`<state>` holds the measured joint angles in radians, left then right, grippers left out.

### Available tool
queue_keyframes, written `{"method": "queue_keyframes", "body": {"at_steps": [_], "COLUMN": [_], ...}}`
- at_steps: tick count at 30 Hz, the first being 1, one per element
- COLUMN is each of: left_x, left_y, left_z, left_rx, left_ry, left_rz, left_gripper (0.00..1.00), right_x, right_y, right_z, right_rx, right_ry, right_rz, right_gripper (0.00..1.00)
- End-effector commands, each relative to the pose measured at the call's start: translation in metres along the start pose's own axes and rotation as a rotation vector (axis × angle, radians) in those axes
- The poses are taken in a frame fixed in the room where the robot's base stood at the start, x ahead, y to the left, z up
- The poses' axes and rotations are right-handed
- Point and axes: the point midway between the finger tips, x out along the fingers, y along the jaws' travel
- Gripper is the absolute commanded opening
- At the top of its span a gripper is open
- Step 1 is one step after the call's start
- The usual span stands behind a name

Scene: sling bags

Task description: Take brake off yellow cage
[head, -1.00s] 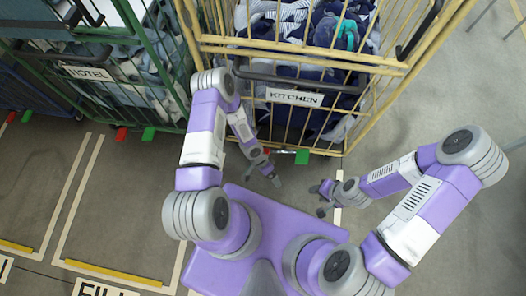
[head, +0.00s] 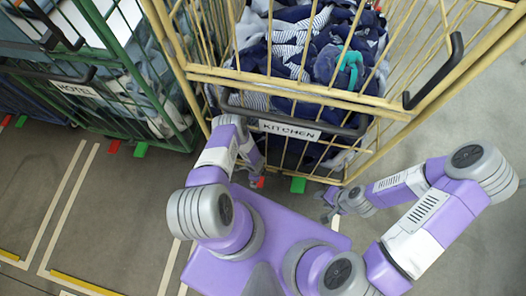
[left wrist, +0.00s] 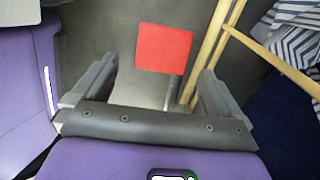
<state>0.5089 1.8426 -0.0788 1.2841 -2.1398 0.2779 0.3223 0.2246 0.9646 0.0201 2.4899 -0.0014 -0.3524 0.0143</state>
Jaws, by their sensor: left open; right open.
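The yellow cage (head: 290,85) marked KITCHEN stands in front of me, filled with dark blue, striped and grey cloth. At its bottom front are a red pedal (head: 260,182) and a green pedal (head: 298,185). In the left wrist view the red pedal (left wrist: 165,48) shows as a flat plate between and just beyond the open fingers of my left gripper (left wrist: 158,68), with no visible contact. In the head view my left gripper is mostly hidden by its own arm. My right gripper (head: 326,205) is open and empty, low near the cage's right front corner.
The green cage (head: 110,90) marked HOTEL stands to the left, with its own red pedal (head: 114,146) and green pedal (head: 141,150). A black handle (head: 290,120) crosses the yellow cage's front. Floor at lower left is clear, with painted lines.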

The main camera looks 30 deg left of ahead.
Motion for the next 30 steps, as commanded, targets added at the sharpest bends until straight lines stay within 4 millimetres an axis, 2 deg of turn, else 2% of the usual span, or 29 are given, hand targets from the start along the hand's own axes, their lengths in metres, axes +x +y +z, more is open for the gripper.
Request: {"method": "queue_keyframes", "body": {"at_steps": [5,15,21,30], "left_x": [0.006,0.051,0.07,0.076], "left_y": [0.001,0.001,0.001,0.0], "left_z": [0.0,-0.001,0.0,0.0], "left_rx": [0.002,0.004,0.002,0.0], "left_ry": [-0.001,0.0,0.0,0.0], "left_rz": [0.001,0.001,0.001,0.0], "left_gripper": [1.0,1.0,1.0,1.0], "right_x": [0.004,0.035,0.049,0.053], "right_y": [0.002,0.014,0.019,0.02], "right_z": [0.0,-0.001,-0.002,-0.002], "right_rx": [0.0,0.001,0.001,0.0], "right_ry": [-0.001,-0.002,-0.001,-0.001], "right_rz": [0.0,0.0,0.0,0.0], "right_gripper": [0.43,0.43,0.43,0.43]}}
